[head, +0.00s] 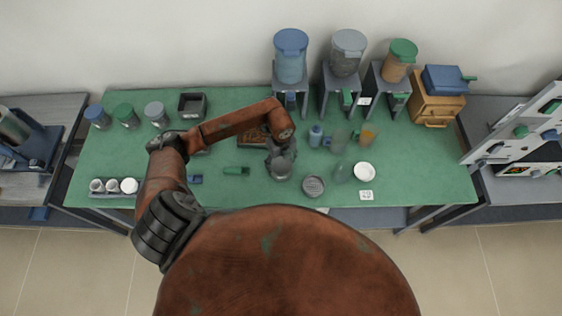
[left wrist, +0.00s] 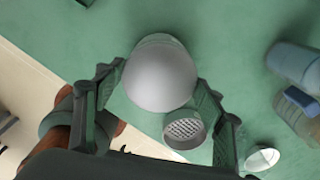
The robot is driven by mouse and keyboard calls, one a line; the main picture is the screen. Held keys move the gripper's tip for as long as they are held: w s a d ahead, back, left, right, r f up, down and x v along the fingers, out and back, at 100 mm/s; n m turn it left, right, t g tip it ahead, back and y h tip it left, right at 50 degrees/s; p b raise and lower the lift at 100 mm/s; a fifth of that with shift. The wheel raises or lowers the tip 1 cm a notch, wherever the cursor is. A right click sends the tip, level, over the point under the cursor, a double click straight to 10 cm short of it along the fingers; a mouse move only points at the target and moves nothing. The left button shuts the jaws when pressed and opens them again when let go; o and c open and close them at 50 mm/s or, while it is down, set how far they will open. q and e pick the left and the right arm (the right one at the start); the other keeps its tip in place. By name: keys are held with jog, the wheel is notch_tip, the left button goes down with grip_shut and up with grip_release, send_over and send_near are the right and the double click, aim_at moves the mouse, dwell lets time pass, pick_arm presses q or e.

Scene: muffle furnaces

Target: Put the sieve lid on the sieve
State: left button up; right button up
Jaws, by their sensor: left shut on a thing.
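My left gripper (head: 281,160) hangs over the middle of the green table, left of the sieve. In the left wrist view, its two fingers are closed on opposite sides of a smooth grey rounded lid (left wrist: 160,80), the sieve lid. In the head view the lid is mostly hidden by the gripper. The sieve (head: 313,186), a small round grey cup with a perforated bottom, stands near the table's front edge. It also shows in the left wrist view (left wrist: 184,131), partly covered by the lid, which is not on it. My right gripper is out of view.
A blue bottle (head: 316,135) and an orange beaker (head: 368,137) are behind. Hoppers on stands line the back.

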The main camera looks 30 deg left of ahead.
pick_arm(q)
jog(key=o, duration=1.3)
jog(key=shift+o, duration=0.2)
jog(key=o, duration=0.4)
jog(key=shift+r, duration=0.15)
jog(key=shift+r+p, duration=0.95)
jog(key=shift+r, duration=0.2)
jog(key=shift+r+p, duration=1.6)
jog(key=shift+r, duration=0.65)
